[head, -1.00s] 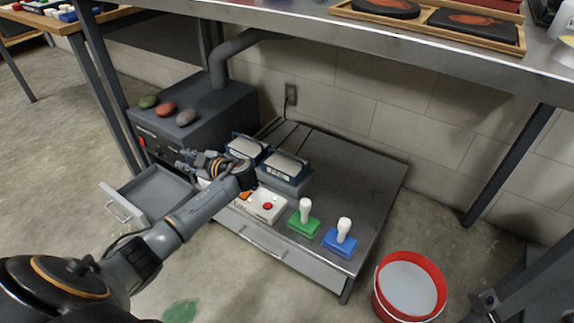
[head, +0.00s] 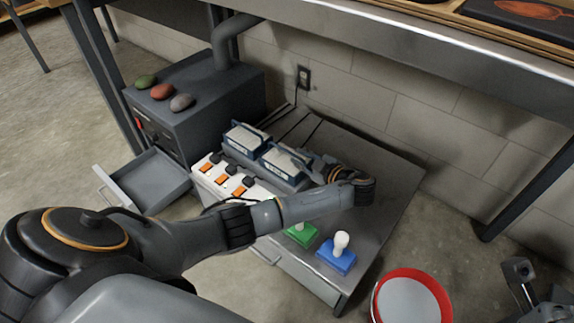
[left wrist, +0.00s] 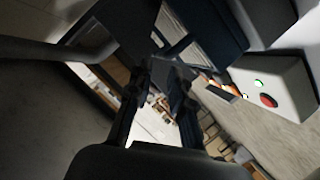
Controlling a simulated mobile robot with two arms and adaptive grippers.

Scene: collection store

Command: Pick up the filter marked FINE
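Two dark-blue framed filters with pale tops sit side by side in a blue-grey holder on the low grey platform: a left filter (head: 244,139) and a right filter (head: 284,160). No marking is readable, so I cannot tell which is FINE. My left gripper (head: 318,163) is just right of the right filter, low over the platform, its tips partly hidden. A dark blue frame shows just beyond the tips.
A white panel (head: 208,172) with orange switches stands in front of the filters. A green block (head: 300,236) and a blue block (head: 337,258), each white-knobbed, stand at the front. A bench edge (head: 420,50) overhangs.

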